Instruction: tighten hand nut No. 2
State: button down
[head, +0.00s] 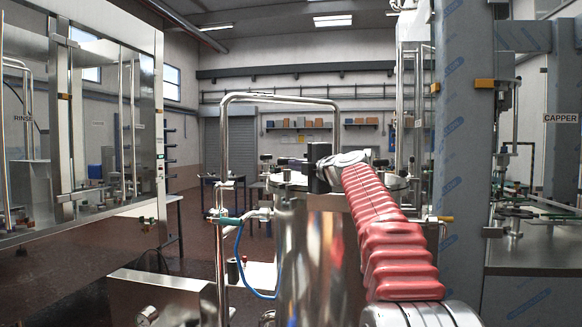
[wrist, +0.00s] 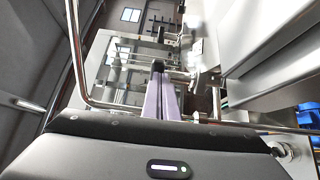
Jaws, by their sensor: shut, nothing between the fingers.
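The steel tank (head: 320,250) stands in the middle of the head view. Several small dark knobs, likely hand nuts, sit around its top; one (head: 266,158) is left of my gripper. No number can be read, so I cannot tell which is No. 2. My gripper (head: 284,163) is over the tank top, its fingers pointing left. In the wrist view my purple fingers (wrist: 159,70) are together and empty. No hand nut can be made out at their tips. My arm hides the right part of the tank top.
A bent steel pipe (head: 223,150) rises left of the tank, with a green-handled valve (head: 228,220) and blue hose. The rinse machine (head: 85,130) is at left. The film-wrapped column (head: 455,160) and capper (head: 540,130) are at right. The back floor is partly clear.

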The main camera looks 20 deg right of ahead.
jog(key=s+d, duration=0.8)
jog(key=shift+d, duration=0.2)
dwell(0.4)
jog(key=shift+a+r, duration=0.15)
jog(key=shift+a, duration=0.05)
jog(key=s+a+r+m+t+h, duration=0.1)
jog(key=s+a+r+m+h, duration=0.1)
jog(key=s+a+m+h, duration=0.75)
jog(key=s+a+f+m+g+y, duration=0.2)
jog(key=s+a+f, duration=0.4)
jog(key=s+f, duration=0.5)
jog(key=s+a+f+m+g+y, duration=0.3)
jog(key=s+a+f+g, duration=0.3)
jog(key=s+f, duration=0.5)
jog(key=s+a+f+m+g+y, duration=0.2)
jog(key=s+a+f+m+g, duration=0.3)
jog(key=s+f, duration=0.6)
notch_tip(320, 180, down, 12)
jog(key=shift+a+r, duration=0.1)
jog(key=shift+a, duration=1.15)
